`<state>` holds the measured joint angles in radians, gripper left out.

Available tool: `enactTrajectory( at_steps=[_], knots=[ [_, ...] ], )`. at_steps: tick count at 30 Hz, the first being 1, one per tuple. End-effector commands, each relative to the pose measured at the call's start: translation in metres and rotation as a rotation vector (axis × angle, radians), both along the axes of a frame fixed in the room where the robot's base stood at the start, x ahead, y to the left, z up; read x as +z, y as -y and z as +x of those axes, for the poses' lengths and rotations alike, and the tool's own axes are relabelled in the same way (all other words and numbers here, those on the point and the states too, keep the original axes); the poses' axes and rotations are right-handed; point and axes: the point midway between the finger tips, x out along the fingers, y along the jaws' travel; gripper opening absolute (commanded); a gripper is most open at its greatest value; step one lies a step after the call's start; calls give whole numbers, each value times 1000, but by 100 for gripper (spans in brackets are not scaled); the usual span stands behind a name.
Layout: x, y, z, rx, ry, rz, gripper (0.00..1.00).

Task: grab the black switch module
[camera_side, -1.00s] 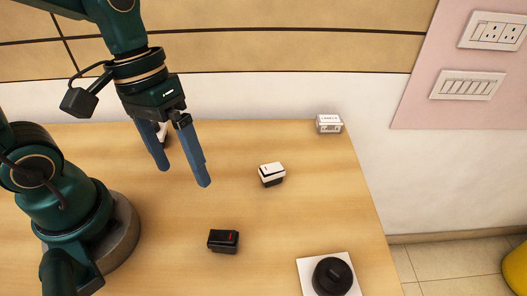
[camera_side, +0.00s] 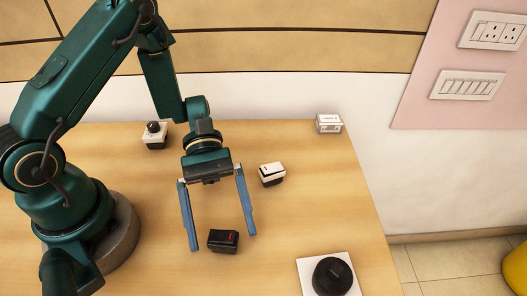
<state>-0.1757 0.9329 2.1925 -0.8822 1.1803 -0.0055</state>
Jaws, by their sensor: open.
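The black switch module (camera_side: 223,241) is a small black block with a red mark on top. It sits on the wooden table (camera_side: 300,215) near the front middle. My gripper (camera_side: 223,243) is open, its two blue fingers pointing down and spread wide. In the picture the fingertips lie on either side of the black module, the left one a little apart from it and the right one close to its right side. I cannot tell how high the fingertips are above the table. Nothing is between the fingers that I can see held.
A white switch module (camera_side: 271,174) stands close to the right of my right finger. A white module with a black knob (camera_side: 154,135) is at the back left. A black round dial (camera_side: 332,276) on a white plate is front right.

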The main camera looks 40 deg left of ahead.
Motion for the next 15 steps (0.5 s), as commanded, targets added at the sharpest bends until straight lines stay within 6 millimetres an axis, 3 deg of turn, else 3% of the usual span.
enactTrajectory(
  at_steps=[15],
  knots=[
    [-19, 38, -21, 4, -13, -5, 99]
  ],
)
